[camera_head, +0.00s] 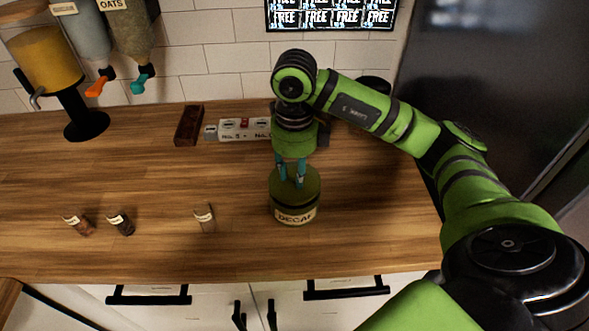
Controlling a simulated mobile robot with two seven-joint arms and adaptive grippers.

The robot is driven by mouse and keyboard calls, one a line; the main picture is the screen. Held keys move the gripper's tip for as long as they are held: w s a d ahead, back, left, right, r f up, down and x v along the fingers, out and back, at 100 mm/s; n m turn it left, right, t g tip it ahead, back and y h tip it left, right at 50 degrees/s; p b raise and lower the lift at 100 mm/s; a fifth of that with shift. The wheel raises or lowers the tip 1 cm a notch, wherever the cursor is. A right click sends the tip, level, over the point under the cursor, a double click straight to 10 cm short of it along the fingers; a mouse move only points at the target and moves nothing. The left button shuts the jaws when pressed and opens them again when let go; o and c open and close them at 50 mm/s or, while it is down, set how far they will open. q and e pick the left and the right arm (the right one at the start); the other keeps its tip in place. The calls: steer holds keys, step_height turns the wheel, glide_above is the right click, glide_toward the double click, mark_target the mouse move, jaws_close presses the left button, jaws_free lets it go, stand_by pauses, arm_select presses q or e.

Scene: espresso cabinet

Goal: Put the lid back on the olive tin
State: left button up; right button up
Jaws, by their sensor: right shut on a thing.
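The olive tin (296,214) stands upright on the wooden counter and carries a pale label reading DECAF. Its round olive lid (309,186) is directly over the tin's top, in line with it. I cannot tell whether the lid rests fully on the rim or is held just above it. My right gripper (292,182) points down from above, with its teal fingertips shut on the lid near its middle. The fingers hide what they grip there. My left gripper is out of view.
Several small labelled vials lie or stand at the front left, one (204,217) nearest the tin. A dark brown block (188,125) and a grey-white labelled box (238,129) are behind. A yellow canister (46,58) on a black stand is at far left. Counter left of the tin is mostly clear.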

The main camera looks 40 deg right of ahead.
steer(key=shift+f+b, duration=0.2)
steer(key=shift+b, duration=0.3)
stand_by(1.2)
stand_by(0.3)
steer(key=o, duration=1.6)
steer(key=shift+r, duration=0.1)
steer(key=shift+r+p, duration=2.35)
steer(key=shift+r, duration=1.1)
jaws_close()
